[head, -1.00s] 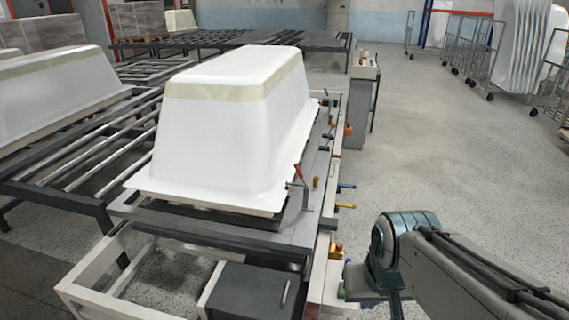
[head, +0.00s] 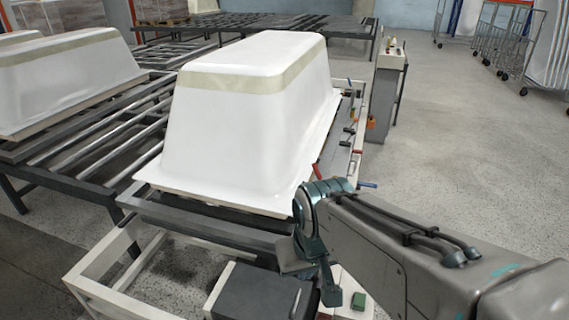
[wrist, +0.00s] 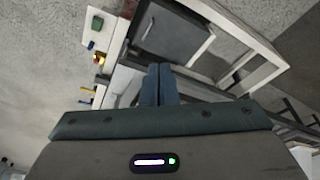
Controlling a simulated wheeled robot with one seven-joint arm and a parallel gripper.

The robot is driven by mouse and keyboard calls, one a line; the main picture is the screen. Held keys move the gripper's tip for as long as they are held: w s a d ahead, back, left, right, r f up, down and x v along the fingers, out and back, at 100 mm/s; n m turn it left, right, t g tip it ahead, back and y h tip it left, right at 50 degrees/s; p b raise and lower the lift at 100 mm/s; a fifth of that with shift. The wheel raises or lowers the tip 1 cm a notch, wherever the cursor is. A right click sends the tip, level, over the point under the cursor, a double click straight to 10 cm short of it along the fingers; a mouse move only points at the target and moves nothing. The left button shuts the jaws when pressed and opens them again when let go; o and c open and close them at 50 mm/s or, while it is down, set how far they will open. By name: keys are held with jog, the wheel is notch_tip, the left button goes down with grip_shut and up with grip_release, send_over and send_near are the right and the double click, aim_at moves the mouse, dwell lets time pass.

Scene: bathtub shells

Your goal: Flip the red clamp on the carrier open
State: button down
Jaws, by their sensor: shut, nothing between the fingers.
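The carrier (head: 215,221) is a dark grey frame bearing an upturned white tub shell (head: 240,140). The red clamp (head: 316,171) shows as a small red handle beside the shell's near right corner, just above my wrist in the head view. My arm hides its lower part and base. I cannot make it out in the wrist view. My gripper (wrist: 155,70) is shut and empty, its two dark blue fingers together. It is over the near end of the carrier, apart from the clamp. In the head view my wrist largely hides the fingers.
A dark grey box (head: 250,290) and white frame beams (head: 105,300) stand at the near end. A blue handle (head: 368,184) juts from the right side. A control post (head: 386,90) stands farther back. The floor (head: 470,150) to the right is clear.

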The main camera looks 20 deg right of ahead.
jog(key=w+d+f+n+t+b, duration=0.1)
jog(key=w+f+n+t+b, duration=0.3)
jog(key=w, duration=0.8)
jog(key=w+d+f+b, duration=0.15)
jog(key=w+f, duration=0.35)
jog(key=w, duration=0.6)
jog(key=w+d+f+n+t+h+b, duration=0.2)
jog(key=w+d+f+n+h+b, duration=0.1)
jog(key=w, duration=0.4)
jog(key=w+d+f+n+t+h+b, duration=0.2)
jog(key=w+d+f+n+h+b, duration=0.1)
jog(key=w+f, duration=0.3)
jog(key=w+d+f+n+t+h+b, duration=0.2)
jog(key=w+d+f+n+h+b, duration=0.1)
jog(key=w, duration=0.6)
jog(key=shift+w+d+f+n+t+h, duration=0.2)
jog(key=shift+d+f+n, duration=0.1)
jog(key=shift+f, duration=0.25)
jog(key=shift+w+d+f+n+t+h, duration=0.2)
jog(key=shift+d+f+n, duration=0.1)
jog(key=shift+f, duration=0.25)
jog(key=shift+w+a+n+t+h+b, duration=0.2)
jog(key=shift+w+n+t+h+b, duration=0.1)
jog(key=shift+w+n+t+h, duration=0.4)
jog(key=shift+s+y, duration=0.25)
jog(key=shift+y, duration=0.05)
